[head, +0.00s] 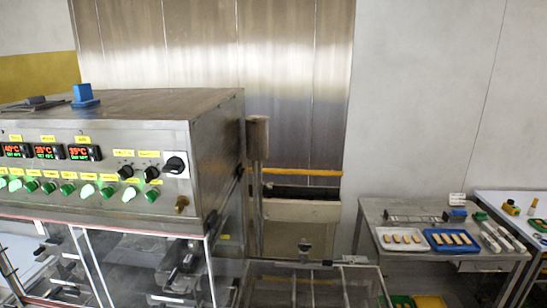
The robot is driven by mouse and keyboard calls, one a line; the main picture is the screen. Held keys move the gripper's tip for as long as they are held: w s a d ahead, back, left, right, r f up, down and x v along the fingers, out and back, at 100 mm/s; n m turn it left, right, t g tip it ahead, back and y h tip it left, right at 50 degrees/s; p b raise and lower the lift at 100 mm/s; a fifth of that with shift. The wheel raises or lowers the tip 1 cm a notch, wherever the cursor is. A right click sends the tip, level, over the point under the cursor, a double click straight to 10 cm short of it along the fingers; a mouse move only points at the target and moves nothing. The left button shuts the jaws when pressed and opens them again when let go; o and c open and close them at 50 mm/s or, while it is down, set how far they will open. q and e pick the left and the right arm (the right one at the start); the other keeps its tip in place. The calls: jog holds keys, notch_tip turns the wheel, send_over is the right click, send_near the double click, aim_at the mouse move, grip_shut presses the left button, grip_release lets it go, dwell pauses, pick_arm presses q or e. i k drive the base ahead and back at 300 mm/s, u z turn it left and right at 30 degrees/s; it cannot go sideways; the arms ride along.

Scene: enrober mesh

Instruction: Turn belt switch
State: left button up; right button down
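The steel control cabinet (218,135) of the machine stands at the left. Its sloped front carries a large black rotary switch (175,165) on a white plate at the right end. Two smaller black knobs, a left one (125,172) and a right one (151,174), sit beside it under yellow labels. A row of green buttons (68,189) runs along the panel, some brightly lit. The labels are too small to read, so I cannot tell which control is the belt switch. Neither of my grippers is in view.
Three temperature displays (47,152) glow on the panel. A blue object (83,93) stands on the cabinet top. Clear covers (120,255) hang below the panel. A steel table (378,213) at the right holds a white tray (384,247) and a blue tray (434,249) of bars.

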aim_at(67, 189)
jog(key=u, duration=1.15)
jog(key=k, duration=0.55)
jog(key=z, duration=0.55)
jog(key=k, duration=0.65)
jog(key=u, duration=0.65)
jog(key=i, duration=0.65)
jog(key=u, duration=0.8)
jog(key=i, duration=0.65)
jog(key=u, duration=0.05)
